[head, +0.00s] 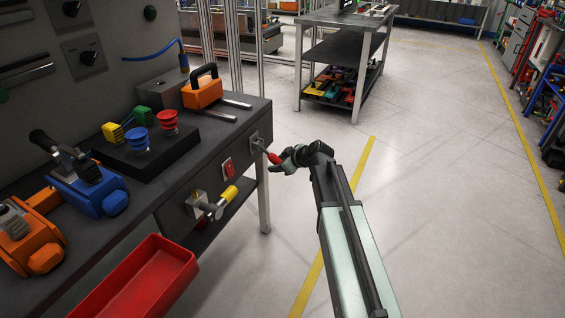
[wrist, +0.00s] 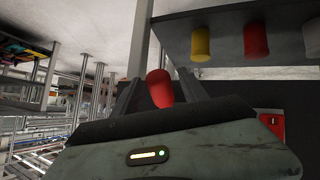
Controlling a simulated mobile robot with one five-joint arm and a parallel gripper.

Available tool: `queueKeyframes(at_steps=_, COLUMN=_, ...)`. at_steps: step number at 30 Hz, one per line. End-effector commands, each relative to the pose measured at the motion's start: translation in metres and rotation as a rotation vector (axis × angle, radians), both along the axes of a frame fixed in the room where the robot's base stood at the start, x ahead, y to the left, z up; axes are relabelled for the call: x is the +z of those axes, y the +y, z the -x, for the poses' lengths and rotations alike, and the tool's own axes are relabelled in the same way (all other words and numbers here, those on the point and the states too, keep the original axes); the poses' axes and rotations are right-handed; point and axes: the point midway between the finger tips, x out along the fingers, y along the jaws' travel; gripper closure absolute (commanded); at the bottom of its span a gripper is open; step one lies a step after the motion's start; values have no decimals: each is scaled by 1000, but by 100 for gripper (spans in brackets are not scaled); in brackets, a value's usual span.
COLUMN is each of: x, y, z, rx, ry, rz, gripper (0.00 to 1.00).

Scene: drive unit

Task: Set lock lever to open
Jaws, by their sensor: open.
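A lever with a red handle (head: 273,157) sticks out from a small grey plate (head: 254,141) on the front of the dark workbench, near its right corner. My gripper (head: 283,160) is at the outer end of this handle. In the wrist view the red handle (wrist: 160,88) stands between the two open fingers of my gripper (wrist: 158,92). I cannot tell whether a finger touches it. A second lever with a yellow handle (head: 229,194) sits lower left on the bench front. Neither lever shows a readable label.
A red rocker switch (head: 227,168) sits between the levers; it also shows in the wrist view (wrist: 272,122). A red bin (head: 140,283) hangs at the front left. The floor to the right is clear.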

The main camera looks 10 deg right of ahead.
Motion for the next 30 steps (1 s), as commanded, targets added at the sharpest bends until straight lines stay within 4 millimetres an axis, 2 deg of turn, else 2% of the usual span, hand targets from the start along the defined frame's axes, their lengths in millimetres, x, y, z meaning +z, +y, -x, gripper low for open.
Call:
queueKeyframes(at_steps=3, x=20, y=-10, z=17, rx=-2, ry=0, rz=1, gripper=49)
queueKeyframes(at_steps=9, x=41, y=-26, z=42, rx=-2, ry=1, rz=0, gripper=49)
queueKeyframes(at_steps=23, x=40, y=-28, z=45, rx=0, ry=1, rz=1, gripper=49)
queueKeyframes(at_steps=26, x=40, y=-11, z=46, rx=23, ry=0, rz=1, gripper=49)
queueKeyframes(at_steps=28, x=34, y=9, z=62, rx=60, ry=11, rz=38, gripper=49)
queueKeyframes(at_steps=30, x=17, y=19, z=89, rx=80, ry=97, rz=86, gripper=49)
